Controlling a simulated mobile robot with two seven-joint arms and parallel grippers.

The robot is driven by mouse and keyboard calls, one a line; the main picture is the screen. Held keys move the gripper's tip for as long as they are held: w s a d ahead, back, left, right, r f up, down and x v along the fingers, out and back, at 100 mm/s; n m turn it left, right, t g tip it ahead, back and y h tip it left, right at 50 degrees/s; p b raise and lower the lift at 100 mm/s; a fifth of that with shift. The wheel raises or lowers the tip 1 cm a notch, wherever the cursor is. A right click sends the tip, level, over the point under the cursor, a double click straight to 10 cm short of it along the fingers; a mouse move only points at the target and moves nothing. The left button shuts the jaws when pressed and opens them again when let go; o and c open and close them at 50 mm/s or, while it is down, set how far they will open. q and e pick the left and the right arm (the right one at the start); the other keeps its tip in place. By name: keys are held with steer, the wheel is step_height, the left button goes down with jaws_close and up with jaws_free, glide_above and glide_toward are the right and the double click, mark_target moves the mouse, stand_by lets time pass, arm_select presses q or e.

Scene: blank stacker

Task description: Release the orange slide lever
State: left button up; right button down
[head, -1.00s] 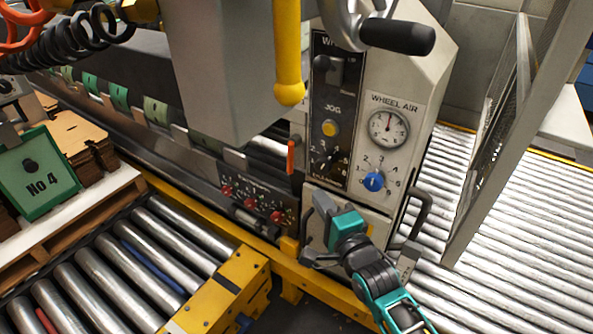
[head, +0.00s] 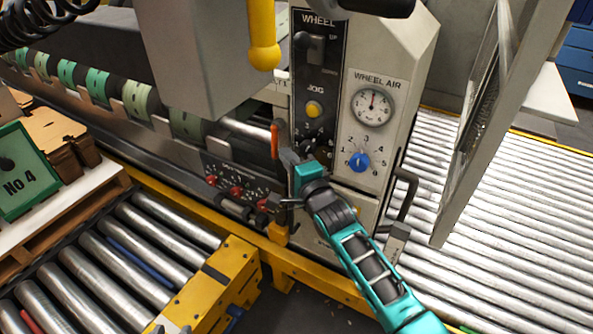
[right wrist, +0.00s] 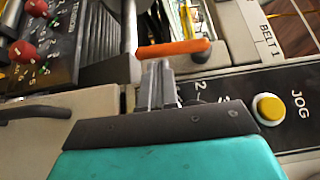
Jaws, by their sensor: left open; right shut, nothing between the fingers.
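The orange slide lever (head: 275,141) stands upright on the machine front, left of the black control panel. In the right wrist view the lever (right wrist: 175,49) lies across the picture just beyond my fingertips. My right gripper (head: 288,158) is shut and empty, its tips close beside the lever's lower part on the panel side. In the right wrist view its fingers (right wrist: 156,70) are together and overlap the lever's near edge. I cannot tell whether they touch it. My left gripper is not in view.
The control panel (head: 318,75) with a yellow jog button (head: 314,109) is right of the lever. Red knobs (head: 236,191) sit lower left. A yellow hanging handle (head: 262,50) is above. A black pull handle (head: 406,192) stands right of my arm. Roller conveyors (head: 480,220) lie on both sides.

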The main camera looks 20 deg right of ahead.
arm_select(q)
steer(key=shift+w+r, duration=0.1)
steer(key=shift+w, duration=0.1)
arm_select(e)
steer(key=shift+w+a, duration=0.1)
steer(key=shift+w, duration=0.25)
arm_select(q)
steer(key=shift+a, duration=0.1)
